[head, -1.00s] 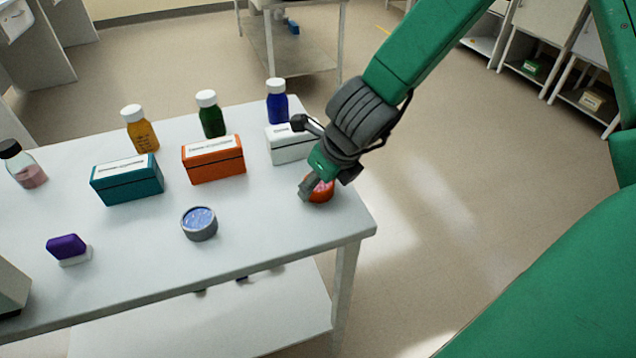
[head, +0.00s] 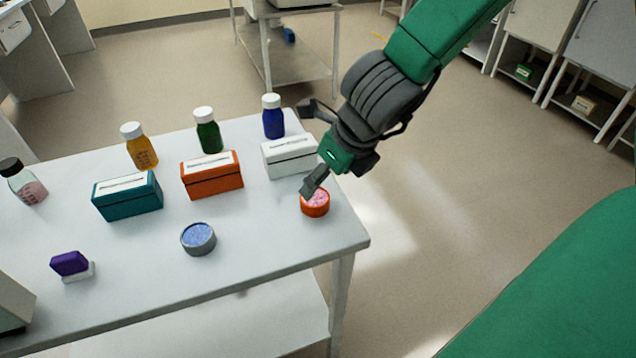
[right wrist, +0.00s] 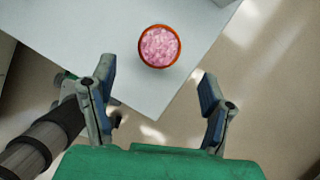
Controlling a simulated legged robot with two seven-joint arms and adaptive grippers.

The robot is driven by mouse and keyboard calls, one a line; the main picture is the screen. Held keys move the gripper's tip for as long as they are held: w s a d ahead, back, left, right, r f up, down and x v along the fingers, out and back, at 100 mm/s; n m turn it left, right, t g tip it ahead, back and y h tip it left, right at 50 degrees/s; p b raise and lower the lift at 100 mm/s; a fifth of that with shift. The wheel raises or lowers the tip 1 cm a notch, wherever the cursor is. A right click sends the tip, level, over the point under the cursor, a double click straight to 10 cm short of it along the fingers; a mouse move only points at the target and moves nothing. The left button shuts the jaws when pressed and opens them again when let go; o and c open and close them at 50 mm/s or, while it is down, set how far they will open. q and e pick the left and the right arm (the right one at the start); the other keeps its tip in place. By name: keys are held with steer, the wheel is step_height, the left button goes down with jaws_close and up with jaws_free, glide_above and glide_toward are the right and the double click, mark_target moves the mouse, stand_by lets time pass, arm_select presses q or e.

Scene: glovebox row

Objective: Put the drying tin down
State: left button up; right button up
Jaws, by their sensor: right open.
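An orange round tin (head: 315,203) with pink granules stands upright on the white table near its right end. It also shows in the right wrist view (right wrist: 160,46), just beyond the fingertips and apart from them. My right gripper (head: 320,180) is open and empty, above and behind the tin in the head view; in the right wrist view (right wrist: 156,85) its fingers are spread wide. A grey round tin (head: 198,238) with blue granules stands left of the orange one. My left gripper is not in view.
On the white table (head: 260,240), a white box (head: 289,158), an orange box (head: 211,177) and a teal box (head: 127,196) form a row, with several capped bottles behind. A purple block (head: 69,263) lies at the left. The table's right edge is close to the orange tin.

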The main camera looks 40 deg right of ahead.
steer(key=shift+p+v, duration=0.5)
steer(key=shift+v, duration=1.4)
